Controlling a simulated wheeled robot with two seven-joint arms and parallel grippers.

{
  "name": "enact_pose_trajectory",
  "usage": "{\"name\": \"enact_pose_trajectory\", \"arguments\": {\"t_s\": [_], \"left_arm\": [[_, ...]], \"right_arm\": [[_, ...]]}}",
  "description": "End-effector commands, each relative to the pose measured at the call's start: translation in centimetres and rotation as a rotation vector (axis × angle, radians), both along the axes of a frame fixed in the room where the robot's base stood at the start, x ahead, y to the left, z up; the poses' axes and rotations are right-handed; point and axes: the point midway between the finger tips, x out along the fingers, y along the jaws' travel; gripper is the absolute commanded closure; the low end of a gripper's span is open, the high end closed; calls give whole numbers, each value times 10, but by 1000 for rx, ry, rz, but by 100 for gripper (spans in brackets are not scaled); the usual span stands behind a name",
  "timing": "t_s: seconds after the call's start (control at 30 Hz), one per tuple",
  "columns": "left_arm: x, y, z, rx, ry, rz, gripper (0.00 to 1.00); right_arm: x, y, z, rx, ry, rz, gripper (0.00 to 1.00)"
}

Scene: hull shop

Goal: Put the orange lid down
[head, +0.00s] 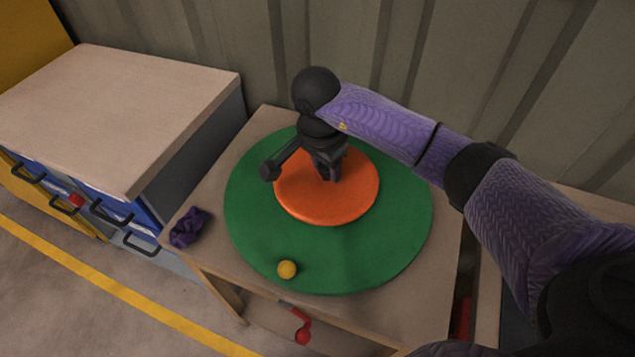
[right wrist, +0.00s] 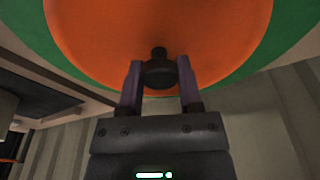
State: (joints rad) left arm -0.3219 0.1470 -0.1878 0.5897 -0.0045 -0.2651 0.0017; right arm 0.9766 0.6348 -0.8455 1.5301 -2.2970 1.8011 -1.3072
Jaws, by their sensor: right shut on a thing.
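The orange lid (head: 305,207) is a flat round disc over the green round board (head: 395,255) in the head view. My right gripper (head: 328,178) comes down on it from above and is shut on its dark knob (right wrist: 158,74). The lid (right wrist: 90,30) fills the top of the right wrist view, with a finger on each side of the knob. The green board (right wrist: 285,35) shows beyond its edge. The lid looks about level, but I cannot tell whether it touches the board or hangs just above it. My left gripper is not in view.
A yellow ball (head: 287,270) sits near the board's front edge. A purple cloth (head: 189,228) lies on the table's (head: 262,122) left corner. A drawer cabinet (head: 130,105) stands at left, and a ribbed wall (head: 250,40) is behind. The front of the board has free room.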

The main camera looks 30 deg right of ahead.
Motion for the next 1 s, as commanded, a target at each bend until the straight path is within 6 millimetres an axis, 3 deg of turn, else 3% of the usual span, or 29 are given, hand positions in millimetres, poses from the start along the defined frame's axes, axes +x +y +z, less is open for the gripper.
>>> {"name": "enact_pose_trajectory", "arguments": {"t_s": [0.23,0.57,0.6,0.73,1.0], "left_arm": [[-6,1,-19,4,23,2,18],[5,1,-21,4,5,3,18],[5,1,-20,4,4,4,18],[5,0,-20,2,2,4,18],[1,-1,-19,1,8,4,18]], "right_arm": [[0,1,-45,1,3,1,100],[0,0,-47,1,-2,1,100],[0,0,-46,1,-2,1,49],[0,0,-46,1,-2,1,21],[0,0,-45,1,-2,1,20]]}}
